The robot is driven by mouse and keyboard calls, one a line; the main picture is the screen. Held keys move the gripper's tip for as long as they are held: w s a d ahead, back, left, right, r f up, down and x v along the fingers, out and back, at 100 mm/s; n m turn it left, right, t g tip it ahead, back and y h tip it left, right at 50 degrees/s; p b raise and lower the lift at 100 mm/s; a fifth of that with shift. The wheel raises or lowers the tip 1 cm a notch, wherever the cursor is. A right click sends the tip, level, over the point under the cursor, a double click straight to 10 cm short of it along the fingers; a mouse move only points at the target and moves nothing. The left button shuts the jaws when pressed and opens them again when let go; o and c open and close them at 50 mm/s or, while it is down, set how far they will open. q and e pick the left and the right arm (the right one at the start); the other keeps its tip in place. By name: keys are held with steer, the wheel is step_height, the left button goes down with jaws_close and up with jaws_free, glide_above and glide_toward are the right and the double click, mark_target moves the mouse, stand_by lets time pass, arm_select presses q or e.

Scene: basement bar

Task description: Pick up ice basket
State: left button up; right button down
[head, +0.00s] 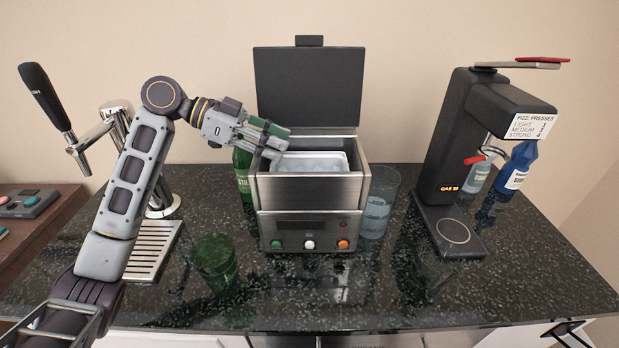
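The ice basket (318,155) sits inside the open-topped steel ice maker (311,188), with its pale rim showing and what looks like ice inside. The ice maker's dark lid (309,88) stands upright at the back. My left gripper (276,141) is over the ice maker's left edge, by the left end of the basket. Its fingers point right and lie close together. I cannot tell whether they touch the basket or how far apart they are. My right gripper is not in view.
A green bottle (243,172) stands left of the ice maker, partly hidden. A green glass (214,262) is front left, and a clear glass (377,208) is close on the right. A tap (105,125) and a black soda machine (462,150) flank them. The front counter is mostly clear.

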arm_select(q)
steer(key=shift+d+f, duration=0.25)
steer(key=shift+d, duration=0.25)
